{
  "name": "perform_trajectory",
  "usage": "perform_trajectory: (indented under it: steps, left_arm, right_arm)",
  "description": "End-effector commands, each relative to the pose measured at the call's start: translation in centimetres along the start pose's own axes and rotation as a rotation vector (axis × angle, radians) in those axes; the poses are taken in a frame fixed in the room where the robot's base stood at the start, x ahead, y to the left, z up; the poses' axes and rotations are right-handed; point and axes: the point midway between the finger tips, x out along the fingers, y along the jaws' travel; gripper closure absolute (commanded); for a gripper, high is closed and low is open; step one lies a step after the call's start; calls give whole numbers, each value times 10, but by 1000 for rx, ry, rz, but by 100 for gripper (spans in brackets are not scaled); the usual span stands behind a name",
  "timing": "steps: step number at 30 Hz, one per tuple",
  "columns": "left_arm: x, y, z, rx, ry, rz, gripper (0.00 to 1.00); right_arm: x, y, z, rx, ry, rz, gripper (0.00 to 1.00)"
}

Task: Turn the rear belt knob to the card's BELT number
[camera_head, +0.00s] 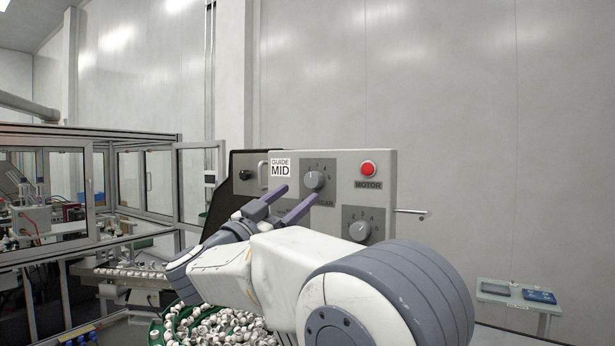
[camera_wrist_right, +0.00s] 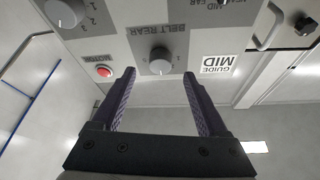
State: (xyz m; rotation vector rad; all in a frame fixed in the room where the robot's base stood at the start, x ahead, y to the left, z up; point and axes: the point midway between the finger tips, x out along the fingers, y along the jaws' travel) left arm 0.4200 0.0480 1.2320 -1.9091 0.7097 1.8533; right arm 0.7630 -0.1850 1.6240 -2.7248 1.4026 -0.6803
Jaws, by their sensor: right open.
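The rear belt knob (camera_head: 314,180) is a grey round knob on the upper part of the grey panel (camera_head: 386,190). In the right wrist view, the knob (camera_wrist_right: 160,62) sits beside the upside-down label BELT REAR (camera_wrist_right: 160,32). My right gripper (camera_head: 301,192) is open in front of the panel. In the right wrist view, its fingers (camera_wrist_right: 159,74) point at the knob, which lies in line with the gap. I cannot tell whether they touch it. The knob's pointer setting is too small to read. A white card (camera_head: 280,167) reads GUIDE MID; no BELT number is readable. My left gripper is out of view.
A red MOTOR button (camera_head: 368,169) and a lower numbered knob (camera_head: 360,229) are near the gripper. A black knob (camera_head: 245,175) and a handle stand left. A green-rimmed bin (camera_head: 156,334) holds many caps below. A glass-walled cell is at left.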

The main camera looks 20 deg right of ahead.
Motion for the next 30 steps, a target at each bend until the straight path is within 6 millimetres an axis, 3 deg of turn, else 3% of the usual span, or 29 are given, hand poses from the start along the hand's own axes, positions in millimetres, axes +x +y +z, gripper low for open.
perform_trajectory:
  steps: [3, 9, 20, 23, 26, 27, 30]
  left_arm:
    - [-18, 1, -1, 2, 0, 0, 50]
    - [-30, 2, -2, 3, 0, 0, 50]
    - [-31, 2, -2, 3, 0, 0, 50]
    - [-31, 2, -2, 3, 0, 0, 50]
    - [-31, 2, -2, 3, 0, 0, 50]
    - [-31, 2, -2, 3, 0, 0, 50]
    - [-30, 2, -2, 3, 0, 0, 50]
  right_arm:
    - [25, -1, -4, -3, 0, 2, 24]
    - [48, -1, -2, -1, 1, -1, 24]
    - [53, -1, 1, 1, -1, -3, 24]
    - [53, -1, 0, 1, 0, -3, 54]
    - [52, -1, 0, 1, 0, -3, 92]
    - [52, -1, 0, 1, 0, -3, 100]
    - [52, -1, 0, 2, 0, -3, 100]
